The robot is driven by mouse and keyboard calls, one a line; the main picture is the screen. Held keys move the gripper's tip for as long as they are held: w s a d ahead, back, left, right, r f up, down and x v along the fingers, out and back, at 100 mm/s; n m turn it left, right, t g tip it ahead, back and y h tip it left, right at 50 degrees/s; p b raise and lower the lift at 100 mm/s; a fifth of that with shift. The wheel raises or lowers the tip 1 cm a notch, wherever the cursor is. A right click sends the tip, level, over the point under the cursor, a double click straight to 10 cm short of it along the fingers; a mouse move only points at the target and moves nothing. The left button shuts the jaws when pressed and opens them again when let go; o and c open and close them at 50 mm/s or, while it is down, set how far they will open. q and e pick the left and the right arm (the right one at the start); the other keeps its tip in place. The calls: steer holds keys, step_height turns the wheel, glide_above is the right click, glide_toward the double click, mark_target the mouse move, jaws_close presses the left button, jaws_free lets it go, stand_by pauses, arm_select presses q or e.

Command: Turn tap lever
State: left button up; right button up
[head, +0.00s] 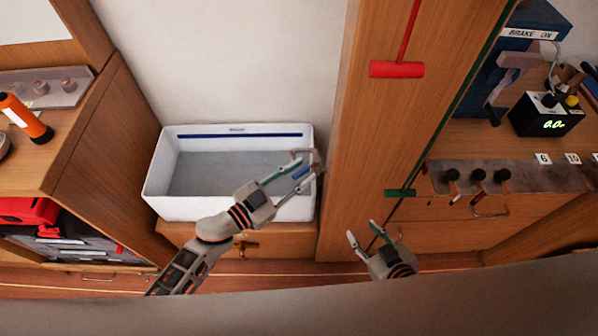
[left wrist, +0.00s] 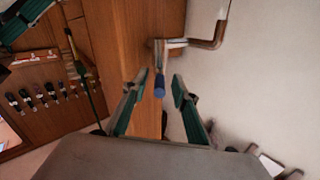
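The tap (head: 309,158) stands at the right end of the white basin (head: 160,183), partly hidden by my left gripper. In the left wrist view its bent pipe (left wrist: 205,44) runs across the top, and its blue-tipped lever (left wrist: 159,86) points towards the gripper. My left gripper (head: 302,176) is open, with its fingers on either side of the lever. The left wrist view shows the left gripper (left wrist: 156,88) with a gap between each finger and the blue tip. My right gripper (head: 363,236) is open and empty, low in front of the wooden post.
A red T-handle (head: 397,69) and a green T-handle (head: 400,193) hang on the wooden post (head: 365,130). A panel with several black knobs (head: 479,176) and a box with a green display (head: 547,115) are right.

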arm_select(q)
steer(key=v, duration=1.2)
arm_select(e)
steer(key=shift+w+r, duration=0.1)
steer(key=shift+r, duration=0.05)
arm_select(q)
steer(key=shift+f+t+b, duration=0.1)
steer(key=shift+t+b, duration=0.2)
steer(key=shift+b, duration=0.15)
